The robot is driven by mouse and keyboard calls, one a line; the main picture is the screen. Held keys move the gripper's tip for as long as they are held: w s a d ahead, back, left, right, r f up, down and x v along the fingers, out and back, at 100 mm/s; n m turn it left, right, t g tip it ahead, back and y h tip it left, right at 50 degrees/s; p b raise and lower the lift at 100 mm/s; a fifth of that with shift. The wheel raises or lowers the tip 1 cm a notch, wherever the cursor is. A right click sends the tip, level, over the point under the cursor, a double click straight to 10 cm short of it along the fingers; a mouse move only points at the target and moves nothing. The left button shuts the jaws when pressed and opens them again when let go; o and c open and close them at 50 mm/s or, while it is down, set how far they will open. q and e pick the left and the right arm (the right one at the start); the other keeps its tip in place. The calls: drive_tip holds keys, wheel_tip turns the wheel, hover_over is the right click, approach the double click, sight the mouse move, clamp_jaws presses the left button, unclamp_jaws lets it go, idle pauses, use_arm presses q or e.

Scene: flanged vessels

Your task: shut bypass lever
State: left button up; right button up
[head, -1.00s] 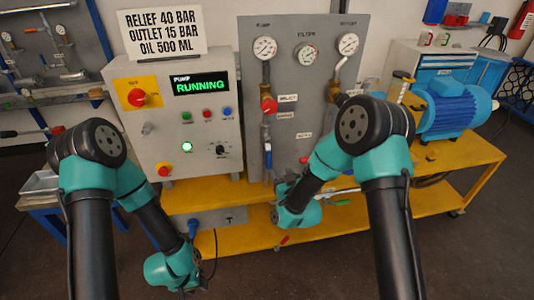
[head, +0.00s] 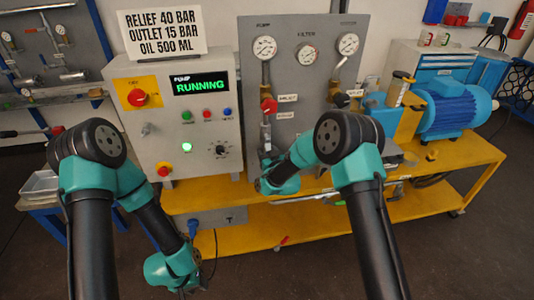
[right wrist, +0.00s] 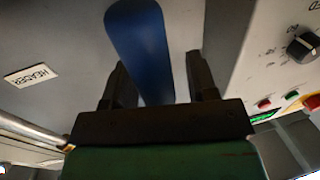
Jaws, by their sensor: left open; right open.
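A long blue lever handle (right wrist: 138,42) fills the upper middle of the right wrist view. My right gripper (right wrist: 157,75) is open, with one dark finger on each side of the lever. The fingers do not visibly press on it, and I cannot tell how deep it sits between them. In the head view my right arm reaches to the lower left part of the grey gauge panel (head: 300,100), and its wrist hides the spot. My left arm hangs low in front of the pump cabinet (head: 215,155); its fingers cannot be made out.
A header label (right wrist: 31,76) and a metal pipe (right wrist: 30,130) show at the left of the right wrist view. A red valve handle (head: 269,106) is on the panel. The yellow bench (head: 225,190) and a blue motor (head: 452,105) stand around it. The display reads RUNNING.

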drive_tip(key=shift+c, duration=0.3)
clamp_jaws()
idle(0.3)
